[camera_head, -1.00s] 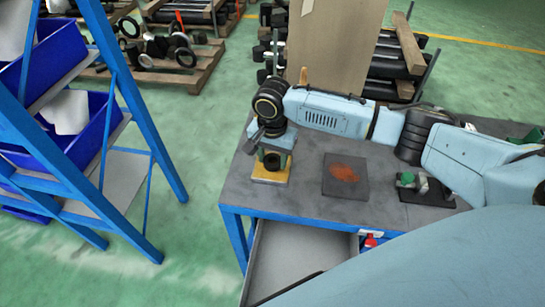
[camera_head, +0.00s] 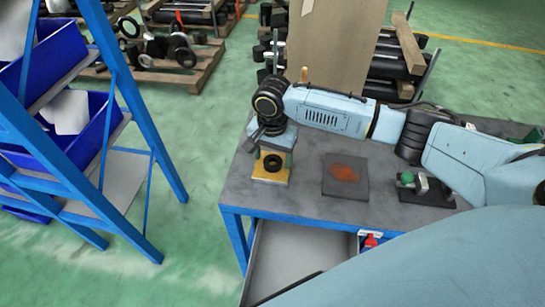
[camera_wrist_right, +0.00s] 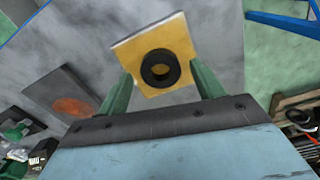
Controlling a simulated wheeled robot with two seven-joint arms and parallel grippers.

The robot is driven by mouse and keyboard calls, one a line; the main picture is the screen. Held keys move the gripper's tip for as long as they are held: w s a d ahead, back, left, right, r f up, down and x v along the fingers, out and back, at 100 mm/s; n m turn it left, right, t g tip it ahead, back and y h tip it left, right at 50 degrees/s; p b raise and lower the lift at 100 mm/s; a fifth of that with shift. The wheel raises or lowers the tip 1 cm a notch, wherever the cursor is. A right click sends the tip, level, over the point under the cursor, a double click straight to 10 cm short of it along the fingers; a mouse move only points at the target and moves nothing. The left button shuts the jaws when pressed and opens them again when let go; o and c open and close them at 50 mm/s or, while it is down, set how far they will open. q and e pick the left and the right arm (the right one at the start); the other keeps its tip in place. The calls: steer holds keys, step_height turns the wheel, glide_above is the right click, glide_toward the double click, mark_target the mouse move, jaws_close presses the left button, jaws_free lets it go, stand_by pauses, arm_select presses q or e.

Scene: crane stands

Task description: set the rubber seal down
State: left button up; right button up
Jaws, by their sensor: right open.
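The rubber seal (camera_wrist_right: 160,68) is a thick black ring. It lies flat on a square yellow plate (camera_wrist_right: 181,33) in the right wrist view. In the head view the seal (camera_head: 272,162) sits on the yellow plate (camera_head: 270,178) near the left end of the bench, just below my right gripper (camera_head: 273,150). The right gripper's green fingers (camera_wrist_right: 163,86) are open, one on each side of the seal in that view, with visible gaps between them and the ring. My left gripper is not in view.
The grey bench (camera_head: 310,205) also carries a dark square mat (camera_head: 345,177) with an orange-brown patch and a small green-topped fixture (camera_head: 415,183). An open drawer (camera_head: 300,255) is below its front edge. A blue rack with bins (camera_head: 75,130) stands left across open floor.

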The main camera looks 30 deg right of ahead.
mark_target(272, 162)
step_height(272, 162, up, 11)
steer(key=p, duration=0.1)
steer(key=shift+r, duration=0.15)
